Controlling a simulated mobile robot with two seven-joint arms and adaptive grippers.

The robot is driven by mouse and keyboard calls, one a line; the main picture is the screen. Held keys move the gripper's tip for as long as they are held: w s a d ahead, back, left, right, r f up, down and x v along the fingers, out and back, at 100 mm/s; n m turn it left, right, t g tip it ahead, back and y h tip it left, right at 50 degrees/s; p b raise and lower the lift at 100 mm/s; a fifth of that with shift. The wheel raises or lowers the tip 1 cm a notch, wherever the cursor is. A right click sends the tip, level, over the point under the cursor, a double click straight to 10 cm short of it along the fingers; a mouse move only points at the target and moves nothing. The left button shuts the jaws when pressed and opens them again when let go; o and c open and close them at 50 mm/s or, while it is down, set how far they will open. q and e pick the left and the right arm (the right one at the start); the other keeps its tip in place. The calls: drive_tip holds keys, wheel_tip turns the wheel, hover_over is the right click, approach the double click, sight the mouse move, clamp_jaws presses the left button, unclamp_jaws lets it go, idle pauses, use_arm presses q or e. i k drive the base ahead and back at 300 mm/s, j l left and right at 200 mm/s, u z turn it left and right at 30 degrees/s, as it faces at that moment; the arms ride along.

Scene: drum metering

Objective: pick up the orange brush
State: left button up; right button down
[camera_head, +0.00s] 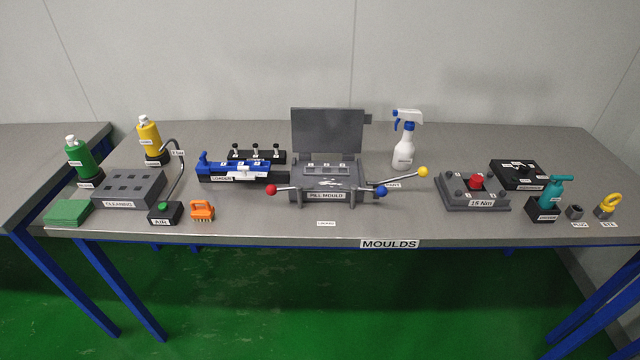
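The orange brush (202,210) stands on the grey table near its front edge, left of centre in the head view. Its handle loop is on top and short bristles show below. It sits just right of the black AIR box with a green button (163,212), with a small gap between them. Neither of my grippers shows in the head view.
A grey CLEANING block (129,188) and a green pad (69,212) lie to the left. Behind the brush is the blue tool (237,172); right is the PILL MOULD (327,181) with red-knobbed lever (271,189). The table front (245,222) right of the brush is clear.

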sight(207, 212)
drive_tip(key=j+z, duration=0.45)
drive_tip(key=j, duration=1)
